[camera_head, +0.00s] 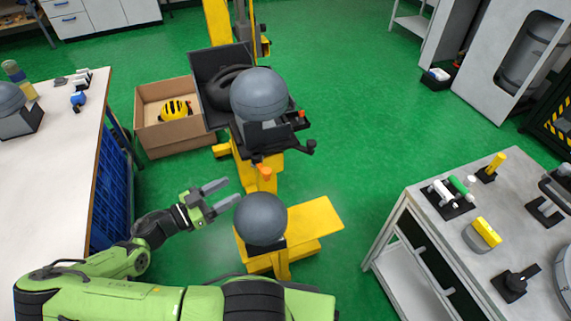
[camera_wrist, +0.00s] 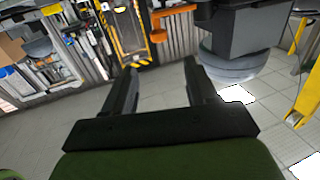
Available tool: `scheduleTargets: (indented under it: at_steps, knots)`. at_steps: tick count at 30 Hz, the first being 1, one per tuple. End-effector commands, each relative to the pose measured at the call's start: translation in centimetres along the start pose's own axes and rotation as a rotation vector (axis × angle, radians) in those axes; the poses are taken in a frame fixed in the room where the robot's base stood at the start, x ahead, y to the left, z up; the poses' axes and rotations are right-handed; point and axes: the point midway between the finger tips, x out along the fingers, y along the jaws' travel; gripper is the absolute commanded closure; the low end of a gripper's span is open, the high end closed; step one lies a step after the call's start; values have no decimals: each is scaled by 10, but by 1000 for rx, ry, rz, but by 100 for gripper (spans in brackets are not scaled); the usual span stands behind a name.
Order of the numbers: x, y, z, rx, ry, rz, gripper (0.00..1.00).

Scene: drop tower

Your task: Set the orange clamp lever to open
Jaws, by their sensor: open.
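The orange clamp lever (camera_head: 262,172) sits on the yellow drop tower, below the black box and between the two grey balls. In the wrist view an orange lever (camera_wrist: 158,22) shows at the top, left of a dark box, beyond my fingertips. My gripper (camera_head: 231,191) is open and empty, to the left of the lever and a little lower in the head view, apart from it. In the wrist view my gripper (camera_wrist: 162,66) has its two dark fingers spread with nothing between them. The lever's pivot is too small to make out.
A grey ball (camera_head: 261,219) rests on the tower's yellow base (camera_head: 318,218), near my gripper. Another grey ball (camera_head: 259,94) sits higher up. A cardboard box (camera_head: 170,140) holds a yellow helmet. Tables stand left and right; the green floor at right of the tower is clear.

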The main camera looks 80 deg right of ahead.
Motion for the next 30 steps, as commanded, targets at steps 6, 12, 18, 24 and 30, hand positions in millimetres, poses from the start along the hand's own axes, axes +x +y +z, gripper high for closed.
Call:
scheduleTargets:
  at_steps: [6, 12, 18, 24, 30]
  knots:
    - [50, 2, -1, -2, 2, 9, 43]
    - [101, 2, -1, -2, 1, 9, 43]
    - [140, 2, 0, -2, -1, 6, 43]
    - [152, 1, 0, -1, -2, 2, 43]
    - [151, 1, 0, -1, -2, 2, 46]
